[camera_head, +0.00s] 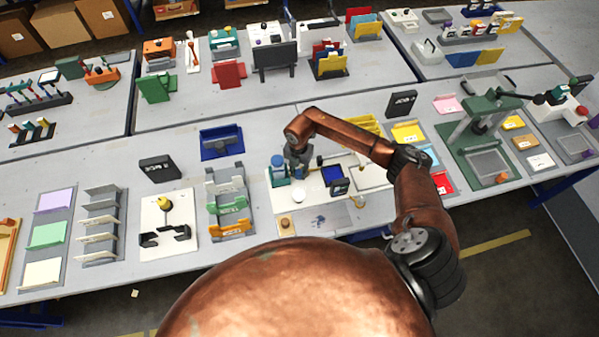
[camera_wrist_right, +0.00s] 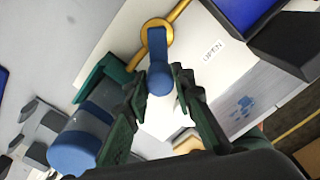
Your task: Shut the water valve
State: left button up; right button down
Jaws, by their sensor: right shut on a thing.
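In the right wrist view, the water valve shows as a blue lever handle (camera_wrist_right: 157,48) with a rounded end, in front of a brass-coloured ring and pipe (camera_wrist_right: 138,58). My right gripper (camera_wrist_right: 159,88) is shut on the rounded end of the blue handle, one finger on each side. In the head view, my right gripper (camera_head: 298,162) is over the white plotter board (camera_head: 281,206), beside a blue-and-teal cylinder (camera_head: 278,168). The valve handle is hidden or too small to tell there. My left gripper is not in view.
A blue-and-grey cylinder (camera_wrist_right: 76,150) with a dark green bracket (camera_wrist_right: 100,75) stands close to the fingers. A blue tray (camera_head: 221,142) lies to the left.

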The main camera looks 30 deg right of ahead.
aim_at(299, 171)
jog(key=shift+w+r, duration=0.1)
dwell(0.3)
jog(key=c, duration=1.7)
grip_release()
jog(key=shift+o, duration=0.2)
jog(key=shift+r, duration=3.95)
jog(key=shift+d, duration=0.1)
